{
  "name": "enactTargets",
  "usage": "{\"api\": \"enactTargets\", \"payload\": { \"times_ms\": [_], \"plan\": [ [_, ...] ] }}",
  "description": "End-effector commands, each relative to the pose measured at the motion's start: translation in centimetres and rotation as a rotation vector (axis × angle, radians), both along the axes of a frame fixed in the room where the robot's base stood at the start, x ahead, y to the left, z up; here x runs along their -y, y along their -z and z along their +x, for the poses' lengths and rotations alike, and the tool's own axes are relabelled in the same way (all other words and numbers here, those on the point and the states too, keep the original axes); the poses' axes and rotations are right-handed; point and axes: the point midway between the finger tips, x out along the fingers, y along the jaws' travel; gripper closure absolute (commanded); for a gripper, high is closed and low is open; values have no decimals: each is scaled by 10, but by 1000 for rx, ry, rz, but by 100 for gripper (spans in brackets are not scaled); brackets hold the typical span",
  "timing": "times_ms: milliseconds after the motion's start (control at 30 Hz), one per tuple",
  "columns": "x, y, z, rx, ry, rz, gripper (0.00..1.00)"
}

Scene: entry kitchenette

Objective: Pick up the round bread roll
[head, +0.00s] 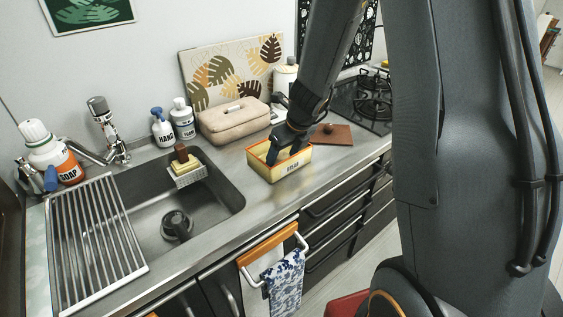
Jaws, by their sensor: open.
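My gripper (274,155) points down into the open top of a cream-yellow bin (287,168) with an orange rim and dark lettering on its front. The bin stands on the counter right of the sink. My gripper is open; its fingertips are partly hidden by the bin's front wall and my arm. I cannot make out the round bread roll; the inside of the bin is mostly hidden.
A beige lidded box (234,121) stands behind and left of the bin. A brown board (332,136) lies to its right, before the gas hob (362,101). The sink (139,226) with a drying rack (92,246) is left. A patterned towel (284,284) hangs below the counter.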

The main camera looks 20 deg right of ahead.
Motion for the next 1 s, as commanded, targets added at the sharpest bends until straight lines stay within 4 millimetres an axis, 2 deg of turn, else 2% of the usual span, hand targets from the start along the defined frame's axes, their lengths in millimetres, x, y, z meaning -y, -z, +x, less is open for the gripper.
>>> {"api": "enactTargets", "payload": {
  "times_ms": [267,533,833,1000],
  "plan": [
    [-1,2,1,1,0,0,33],
    [0,2,1,1,0,0,77],
    [0,-3,1,3,-1,-1,78],
    [0,-28,2,5,-1,-2,78]
  ]
}}
